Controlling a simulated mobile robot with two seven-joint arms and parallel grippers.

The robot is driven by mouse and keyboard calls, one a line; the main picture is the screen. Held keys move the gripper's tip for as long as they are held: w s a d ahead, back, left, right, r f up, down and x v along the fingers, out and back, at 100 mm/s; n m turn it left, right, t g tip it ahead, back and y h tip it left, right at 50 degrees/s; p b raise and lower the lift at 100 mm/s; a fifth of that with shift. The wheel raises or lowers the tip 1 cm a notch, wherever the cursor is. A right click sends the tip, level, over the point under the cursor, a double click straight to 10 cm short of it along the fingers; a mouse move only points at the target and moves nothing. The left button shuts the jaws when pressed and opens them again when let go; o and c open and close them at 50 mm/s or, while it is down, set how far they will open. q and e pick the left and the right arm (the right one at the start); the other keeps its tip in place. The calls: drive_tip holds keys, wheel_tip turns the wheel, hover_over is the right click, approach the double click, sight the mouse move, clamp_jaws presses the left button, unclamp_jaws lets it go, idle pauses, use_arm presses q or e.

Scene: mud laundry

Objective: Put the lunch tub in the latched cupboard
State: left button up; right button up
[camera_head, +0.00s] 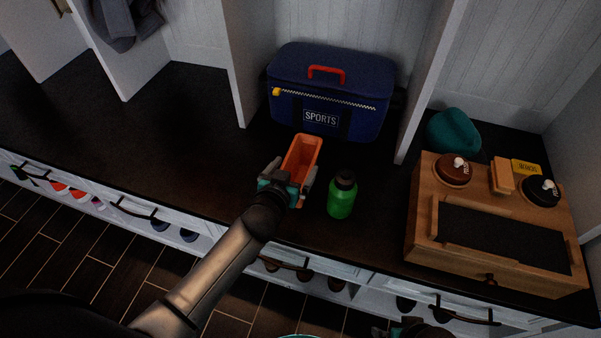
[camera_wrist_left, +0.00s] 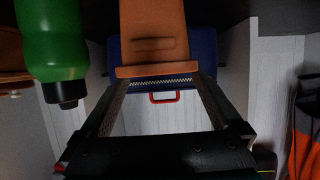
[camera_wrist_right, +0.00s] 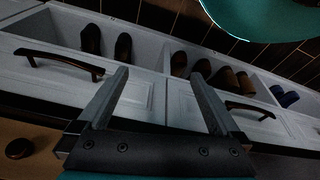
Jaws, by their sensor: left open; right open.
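The lunch tub, an orange open-topped box (camera_head: 304,153), sits on the dark bench top in front of a blue sports bag. My left gripper (camera_head: 288,190) is at its near end with jaws open. In the left wrist view the tub (camera_wrist_left: 155,35) shows ahead of and between the spread fingers (camera_wrist_left: 162,85); contact cannot be told. My right gripper (camera_head: 402,328) is partly visible at the bottom edge, low before the bench. In the right wrist view its fingers (camera_wrist_right: 158,85) are spread and empty. No latched cupboard can be clearly made out.
A green bottle (camera_head: 342,195) stands just right of the tub. The blue bag (camera_head: 330,85) is behind. A wooden valet box (camera_head: 490,220) and teal hat (camera_head: 453,132) are at right. Drawers and shoe cubbies (camera_wrist_right: 180,45) line the bench front. The bench's left stretch is clear.

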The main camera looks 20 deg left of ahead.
use_arm(q)
drive_tip(key=b+x, duration=0.2)
drive_tip(key=x, duration=0.3)
drive_tip(key=shift+d+r+b, duration=0.1)
drive_tip(key=shift+r+b, duration=0.05)
drive_tip(key=shift+b, duration=0.15)
use_arm(e)
drive_tip(key=shift+t, duration=0.5)
drive_tip(key=r, duration=0.1)
drive_tip(key=w+r, duration=0.1)
drive_tip(key=r, duration=0.1)
drive_tip(key=w+r, duration=0.1)
drive_tip(key=r, duration=0.1)
drive_tip(key=shift+a+r, duration=0.15)
drive_tip(key=shift+r, duration=0.1)
use_arm(q)
drive_tip(key=c, duration=1.5)
clamp_jaws()
drive_tip(key=shift+r, duration=0.15)
